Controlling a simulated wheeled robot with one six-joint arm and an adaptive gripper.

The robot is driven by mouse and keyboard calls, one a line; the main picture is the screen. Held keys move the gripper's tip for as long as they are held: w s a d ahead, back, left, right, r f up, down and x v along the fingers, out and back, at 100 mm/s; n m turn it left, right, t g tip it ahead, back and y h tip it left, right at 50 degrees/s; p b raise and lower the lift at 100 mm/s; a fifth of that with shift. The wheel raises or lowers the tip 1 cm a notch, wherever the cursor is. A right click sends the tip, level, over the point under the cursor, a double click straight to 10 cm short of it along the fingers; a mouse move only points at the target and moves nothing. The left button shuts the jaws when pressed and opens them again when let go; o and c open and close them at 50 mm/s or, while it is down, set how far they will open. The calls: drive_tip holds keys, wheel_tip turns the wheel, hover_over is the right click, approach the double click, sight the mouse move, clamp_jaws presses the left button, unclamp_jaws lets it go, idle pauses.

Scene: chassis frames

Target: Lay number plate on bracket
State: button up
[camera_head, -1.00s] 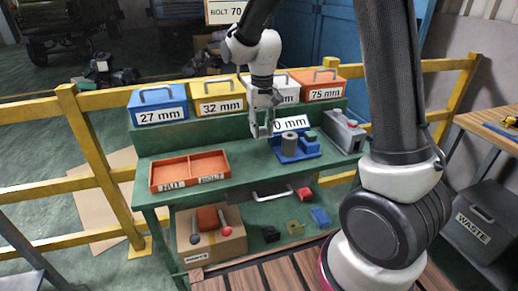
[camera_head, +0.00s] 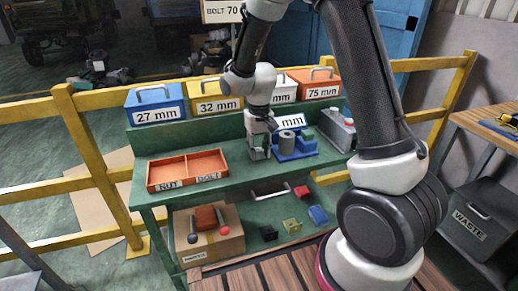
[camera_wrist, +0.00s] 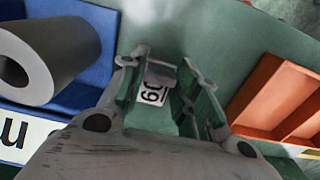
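A small white number plate marked 60 (camera_wrist: 153,95) shows between my gripper's fingers in the wrist view, with a grey piece (camera_wrist: 161,72) at its edge. My gripper (camera_head: 260,155) points down over the green bench, just left of the blue fixture (camera_head: 308,150) with the grey cylinder (camera_head: 287,142). The fingers are apart, with gaps visible beside the plate; I see no clear grip on it. I cannot tell for certain which part is the bracket.
An orange divided tray (camera_head: 188,184) lies left of my gripper. Labelled boxes, including the blue 27 mm box (camera_head: 155,117), stand along the back. A grey toolbox (camera_head: 338,130) is right of the fixture. Small blocks and a cardboard box (camera_head: 228,246) are on the lower shelf.

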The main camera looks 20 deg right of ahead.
drive_tip(key=shift+o, duration=1.3)
drive_tip(key=shift+r, duration=0.1)
